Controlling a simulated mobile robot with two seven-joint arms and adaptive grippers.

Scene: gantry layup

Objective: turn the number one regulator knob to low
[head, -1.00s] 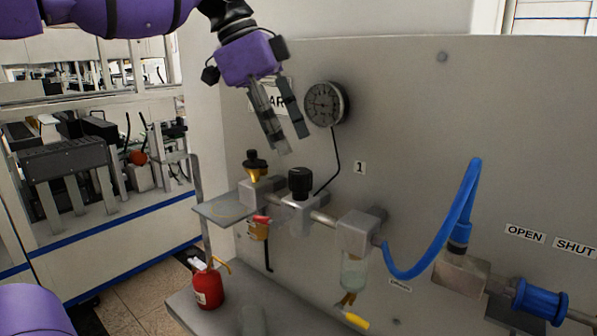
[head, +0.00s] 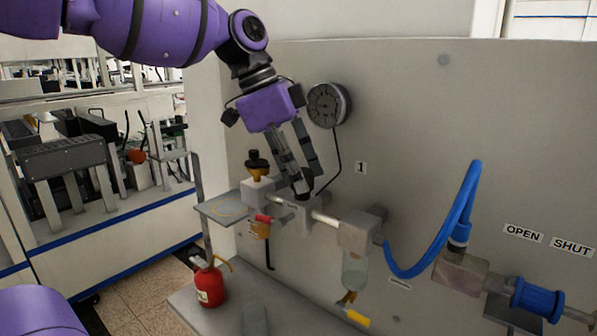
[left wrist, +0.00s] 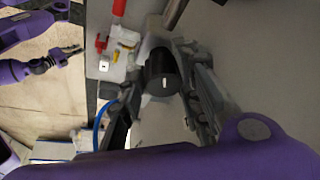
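The number one regulator knob (head: 302,188) is a black cylinder on the grey pipe fitting, below and left of the label 1 (head: 360,168). My left gripper (head: 308,180) is over it from above, its two fingers apart and partly hiding it. In the left wrist view the black knob (left wrist: 160,72) shows a white mark on its face and lies between the fingers. Whether the fingers press on it I cannot tell. In the left wrist view my right gripper (left wrist: 72,49) is small, over the floor, away from the panel; its opening is unclear.
A round gauge (head: 328,105) sits above the knob, with a thin black tube. A brass-and-black fitting (head: 257,166) stands close left. A grey filter block (head: 358,232) and blue hose (head: 465,200) are right. A red can (head: 209,287) stands on the lower ledge.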

